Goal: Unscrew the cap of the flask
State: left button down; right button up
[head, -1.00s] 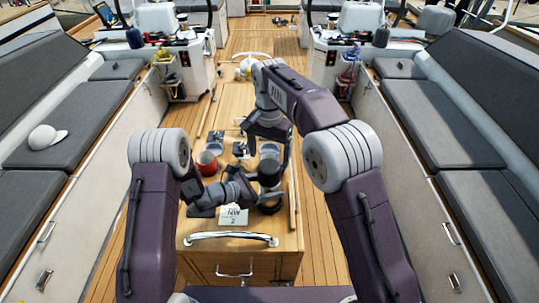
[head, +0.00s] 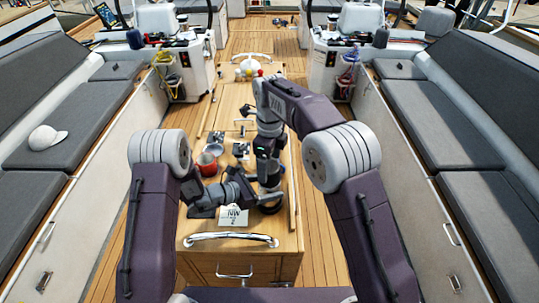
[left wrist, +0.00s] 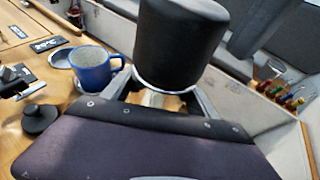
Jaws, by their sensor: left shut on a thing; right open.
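The flask (left wrist: 180,42) shows in the left wrist view as a dark cylinder with a bright metal ring at its lower edge. My left gripper (left wrist: 166,90) is shut on it, with one finger on each side of the ring. In the head view, my left gripper (head: 250,193) reaches in low from the left over the wooden table. My right gripper (head: 268,184) is open and points down just beside my left gripper. The arms hide most of the flask in the head view, and I cannot tell its cap apart.
A blue mug (left wrist: 93,70) stands close to the flask. A red mug (head: 207,162) and a white card (head: 233,215) are on the wooden table (head: 190,235). A small black knobbed piece (left wrist: 40,120) lies near the blue mug. Grey benches run along both sides.

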aim_at(269, 190)
notch_tip(269, 190, down, 5)
jog(key=shift+r, duration=0.15)
